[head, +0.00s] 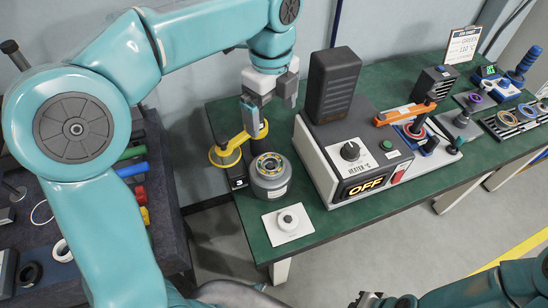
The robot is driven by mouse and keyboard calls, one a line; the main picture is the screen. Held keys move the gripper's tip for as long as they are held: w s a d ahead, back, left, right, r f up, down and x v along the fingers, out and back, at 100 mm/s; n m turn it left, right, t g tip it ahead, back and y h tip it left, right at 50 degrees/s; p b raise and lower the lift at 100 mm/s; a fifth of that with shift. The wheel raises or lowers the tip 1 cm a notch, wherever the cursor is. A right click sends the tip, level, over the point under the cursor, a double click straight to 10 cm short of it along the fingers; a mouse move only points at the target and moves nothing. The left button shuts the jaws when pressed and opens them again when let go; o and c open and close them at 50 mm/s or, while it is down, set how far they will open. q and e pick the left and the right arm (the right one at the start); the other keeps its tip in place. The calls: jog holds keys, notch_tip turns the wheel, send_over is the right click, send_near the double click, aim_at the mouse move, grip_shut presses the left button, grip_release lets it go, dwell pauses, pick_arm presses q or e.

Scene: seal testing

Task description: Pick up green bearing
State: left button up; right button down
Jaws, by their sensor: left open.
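My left gripper (269,101) is open, with its fingers pointing down above the left end of the green bench (330,222). Just below it is a grey cylindrical pot (270,187) with a yellowish ring, possibly a bearing, in its top (270,164). A yellow arm with a loop (225,156) stands beside the pot, its upper part close to a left gripper finger. I cannot pick out a clearly green bearing. A sign (462,45) at the back right reads "GREEN" and "110 °C". Only part of my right gripper (376,300) shows at the bottom edge.
A heater box (352,172) reading "OFF" stands right of the pot, with a tall dark block (333,86) on it. A white pad (288,224) lies in front. An orange lever (404,115) and a ring tray (510,120) are further right. A dark table (60,190) is left.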

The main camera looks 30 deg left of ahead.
pick_arm(q)
jog(key=b, duration=0.1)
send_over(270, 165)
notch_tip(270, 165, down, 9)
jog(key=shift+w+d+f, duration=0.1)
jog(key=shift+s+d+f, duration=0.1)
jog(key=shift+s+f, duration=0.1)
jog(key=shift+f, duration=0.35)
jog(key=f, duration=0.5)
jog(key=shift+a+b, duration=0.2)
jog(key=shift+b, duration=0.15)
jog(key=shift+f, duration=0.15)
jog(key=c, duration=1.2)
jog(key=shift+w, duration=0.1)
jog(key=shift+c, duration=0.5)
notch_tip(270, 165, up, 20)
jog(key=p, duration=0.3)
